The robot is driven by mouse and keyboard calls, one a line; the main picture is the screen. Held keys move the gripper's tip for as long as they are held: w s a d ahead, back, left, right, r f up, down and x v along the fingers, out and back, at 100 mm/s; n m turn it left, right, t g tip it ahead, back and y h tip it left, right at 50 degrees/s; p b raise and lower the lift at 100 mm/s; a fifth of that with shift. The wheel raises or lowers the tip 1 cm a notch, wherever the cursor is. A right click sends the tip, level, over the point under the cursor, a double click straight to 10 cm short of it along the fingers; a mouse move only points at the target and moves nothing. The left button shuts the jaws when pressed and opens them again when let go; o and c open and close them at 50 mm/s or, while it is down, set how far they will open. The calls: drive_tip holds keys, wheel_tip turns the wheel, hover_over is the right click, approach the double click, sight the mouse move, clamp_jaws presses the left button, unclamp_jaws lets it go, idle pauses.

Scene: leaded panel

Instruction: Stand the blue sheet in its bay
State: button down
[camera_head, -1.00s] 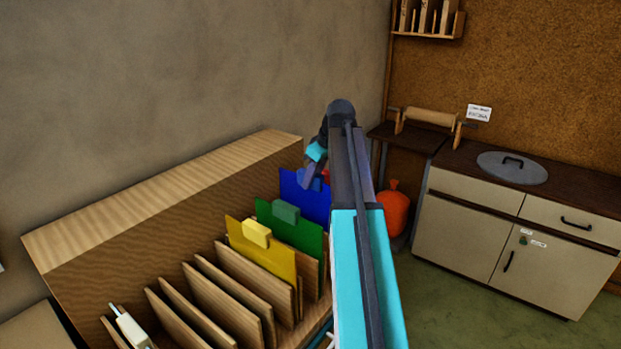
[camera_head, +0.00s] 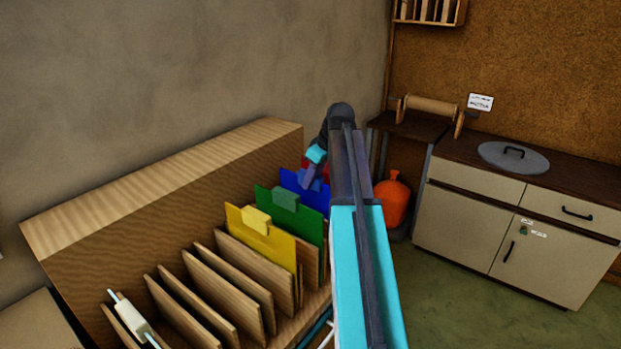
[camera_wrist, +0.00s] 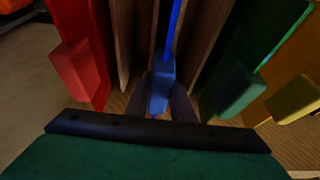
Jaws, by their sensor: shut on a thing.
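The blue sheet (camera_head: 314,196) stands upright behind the green sheet in the head view, partly hidden by my arm. In the wrist view the blue sheet (camera_wrist: 174,25) is seen edge-on between two wooden dividers. My gripper (camera_wrist: 163,108) is shut on its blue tab (camera_wrist: 160,75). In the head view my gripper (camera_head: 309,178) is at the top of the blue sheet. How deep the lower edge sits in the bay is hidden.
The green sheet (camera_head: 306,224) and yellow sheet (camera_head: 262,247) stand in nearby bays. A red sheet (camera_wrist: 78,35) stands on the other side. Wooden dividers (camera_head: 232,275) make up the rack. A white-handled thing (camera_head: 132,318) lies at the near end.

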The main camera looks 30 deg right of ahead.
idle(0.4)
drive_tip(key=c, duration=1.4)
unclamp_jaws()
drive_tip(key=shift+c, duration=0.2)
drive_tip(key=shift+f, duration=0.15)
drive_tip(key=b+v, duration=0.1)
drive_tip(key=v, duration=1.3)
drive_tip(key=shift+b, duration=0.4)
